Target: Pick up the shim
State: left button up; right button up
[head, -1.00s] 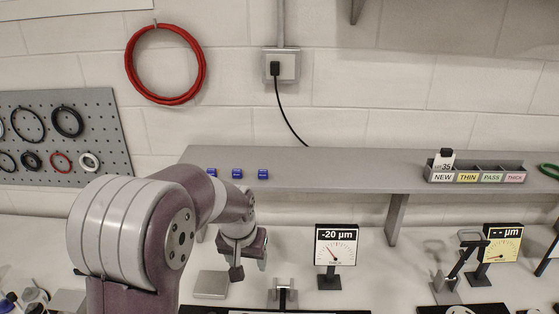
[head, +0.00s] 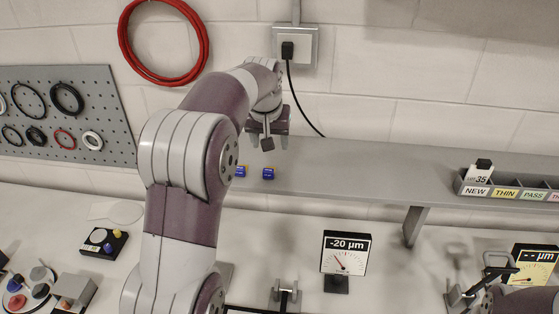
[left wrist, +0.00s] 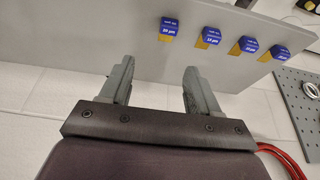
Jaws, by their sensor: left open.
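Several small shims with blue labelled tops and yellow bodies sit in a row on the grey shelf (head: 330,170). In the head view two show, a left one (head: 240,171) and a right one (head: 268,173); my arm hides the rest. In the left wrist view the row includes an end shim (left wrist: 168,28) and another shim (left wrist: 209,37); the labels give µm values too small to read surely. My left gripper (head: 268,143) is open and empty, above the shelf and apart from the shims. Its two fingers (left wrist: 158,75) also show in the left wrist view.
A gauge (head: 346,252) reading -20 µm stands on the bench below the shelf. A labelled tray (head: 510,192) sits at the shelf's right. A socket (head: 294,47) with a black cable is on the wall behind. The shelf between shims and tray is clear.

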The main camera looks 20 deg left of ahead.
aim_at(268, 170)
pick_arm(q)
jog(key=f, duration=0.1)
jog(key=f+b, duration=0.1)
jog(key=f, duration=0.1)
jog(key=s+a+f+b, duration=0.1)
jog(key=shift+s+f, duration=0.1)
jog(key=shift+f, duration=0.3)
jog(key=p+x, duration=0.1)
jog(key=x, duration=0.1)
jog(key=w+p+x, duration=0.1)
jog(key=x, duration=0.1)
jog(key=p+x, duration=0.1)
jog(key=x, duration=0.1)
jog(key=shift+w+r+p, duration=0.15)
jog(key=shift+w+p, duration=0.15)
jog(key=shift+f, duration=0.3)
jog(key=shift+s+a+r, duration=0.1)
jog(key=shift+s, duration=0.35)
jog(key=c, duration=0.5)
jog(key=shift+w, duration=0.1)
jog(key=c, duration=0.5)
jog(key=shift+w, duration=0.1)
jog(key=shift+c, duration=0.6)
pick_arm(e)
jog(key=shift+s+r, duration=0.3)
jog(key=shift+s, duration=0.25)
jog(key=shift+s+r, duration=0.3)
jog(key=shift+s, duration=0.2)
